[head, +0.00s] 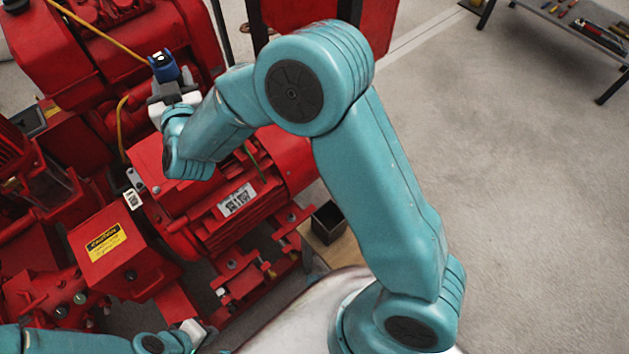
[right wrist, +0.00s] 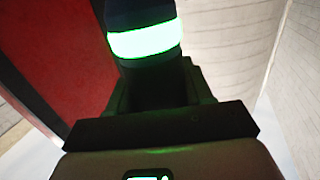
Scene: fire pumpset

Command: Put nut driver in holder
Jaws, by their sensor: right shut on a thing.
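My right gripper (head: 172,88) is at the upper left of the head view, above the red pump machinery. It is shut on a blue tool with a dark top (head: 163,65), which looks like the nut driver. In the right wrist view the held tool (right wrist: 145,42) is dark with a bright green-white band; its far end is out of frame. An open black square box (head: 328,222), possibly the holder, stands on a wooden surface right of the red motor. It looks empty. My left gripper (head: 195,332) is low at the bottom left; its fingers are unclear.
The red pumpset (head: 225,200) with pipes, a yellow cable and a caution-labelled box (head: 105,245) fills the left side. A metal bench (head: 570,25) with several tools stands at the upper right. The concrete floor between is clear.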

